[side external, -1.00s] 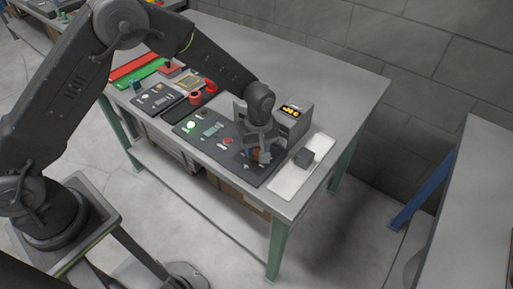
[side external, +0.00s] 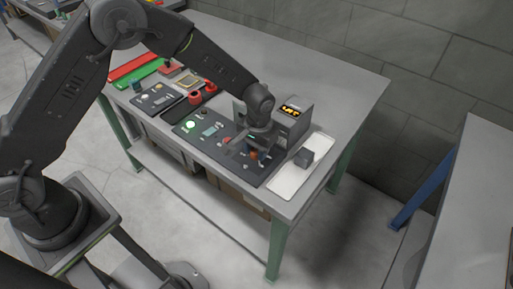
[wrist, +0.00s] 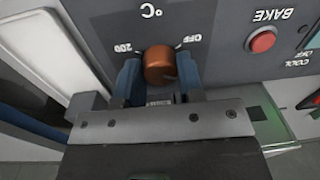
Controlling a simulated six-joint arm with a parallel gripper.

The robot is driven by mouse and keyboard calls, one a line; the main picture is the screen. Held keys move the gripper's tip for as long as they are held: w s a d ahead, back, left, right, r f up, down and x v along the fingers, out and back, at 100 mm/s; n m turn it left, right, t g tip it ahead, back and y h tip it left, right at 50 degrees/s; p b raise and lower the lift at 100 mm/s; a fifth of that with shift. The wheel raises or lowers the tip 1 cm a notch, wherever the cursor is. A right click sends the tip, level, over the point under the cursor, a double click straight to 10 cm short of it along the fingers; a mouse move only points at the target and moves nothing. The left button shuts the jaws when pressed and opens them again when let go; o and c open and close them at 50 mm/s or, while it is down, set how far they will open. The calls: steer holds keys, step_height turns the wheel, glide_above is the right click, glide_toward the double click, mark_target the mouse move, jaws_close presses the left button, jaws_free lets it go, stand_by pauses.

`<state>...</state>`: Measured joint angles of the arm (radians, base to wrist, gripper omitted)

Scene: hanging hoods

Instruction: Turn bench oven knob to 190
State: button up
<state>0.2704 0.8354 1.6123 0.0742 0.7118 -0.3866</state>
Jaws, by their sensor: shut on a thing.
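The copper-coloured oven knob (wrist: 160,66) sits on a dark panel between the two blue fingers of my gripper (wrist: 159,80) in the wrist view. The fingers are shut on its sides. The panel print around it appears upside down: "200" to the left, "OFF" to the right and "°C" above. The knob's pointer cannot be made out. In the side view my gripper (side external: 258,153) is down at the dark panel, in front of the grey bench oven (side external: 291,122).
A red button (wrist: 263,41) by the word "BAKE" is on the same panel. A pale tray (side external: 287,187) with a dark cube (side external: 305,157) lies right of the panel.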

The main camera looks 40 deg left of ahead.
mark_target(256, 152)
steer(key=m, duration=1.1)
steer(key=shift+s, duration=0.1)
steer(key=shift+m, duration=0.4)
steer(key=o, duration=0.9)
steer(key=shift+r, duration=0.1)
steer(key=r, duration=1.3)
steer(key=shift+s+d+r, duration=0.2)
steer(key=shift+s+r, duration=0.05)
steer(key=shift+r, duration=0.05)
steer(key=shift+r+t, duration=0.1)
steer(key=shift+t, duration=0.2)
